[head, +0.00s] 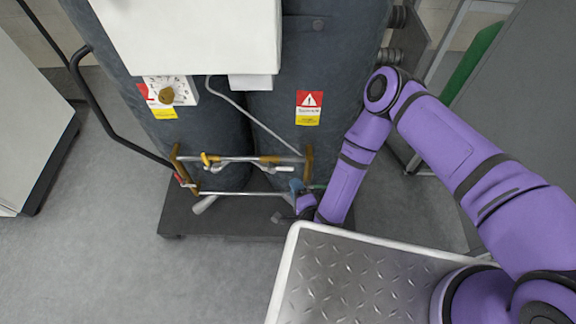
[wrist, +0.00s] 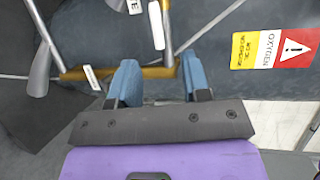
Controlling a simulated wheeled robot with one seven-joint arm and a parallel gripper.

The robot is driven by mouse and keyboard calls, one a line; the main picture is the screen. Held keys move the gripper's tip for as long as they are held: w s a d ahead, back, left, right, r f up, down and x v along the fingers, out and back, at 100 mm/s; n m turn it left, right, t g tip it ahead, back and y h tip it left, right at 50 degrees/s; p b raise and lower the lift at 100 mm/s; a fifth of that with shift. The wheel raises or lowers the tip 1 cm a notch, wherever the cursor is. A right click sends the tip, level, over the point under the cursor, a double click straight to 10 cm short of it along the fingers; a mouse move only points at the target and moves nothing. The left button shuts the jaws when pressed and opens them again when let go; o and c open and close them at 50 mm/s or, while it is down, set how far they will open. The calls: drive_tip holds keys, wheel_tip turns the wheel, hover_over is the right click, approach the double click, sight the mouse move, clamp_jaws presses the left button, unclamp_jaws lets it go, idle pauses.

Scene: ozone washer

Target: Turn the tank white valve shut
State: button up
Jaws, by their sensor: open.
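Two dark grey tanks (head: 225,120) stand side by side, with a frame of silver pipes and brass fittings (head: 308,165) across their lower front. A white lever-like piece (head: 284,169) sits on the upper pipe, and a pale grey handle (head: 204,205) hangs at the lower left; I cannot tell which is the white valve. My gripper (head: 297,190) is at the right end of the pipes, partly hidden by my arm. In the wrist view my gripper (wrist: 160,78) has its blue fingers apart, with a brass pipe end (wrist: 155,73) just beyond or between them. Contact is unclear.
The tanks rest on a dark base (head: 180,222). A black hose-like handle (head: 105,115) curves along the left. A white box (head: 190,35) covers the tanks' upper part. A red-and-yellow oxygen label (wrist: 275,50) is right of my fingers. Open floor (head: 120,240) lies left.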

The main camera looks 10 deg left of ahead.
sight(284, 169)
drive_tip(key=x, duration=1)
drive_tip(key=shift+w+f, duration=0.15)
drive_tip(key=shift+f, duration=0.05)
clamp_jaws()
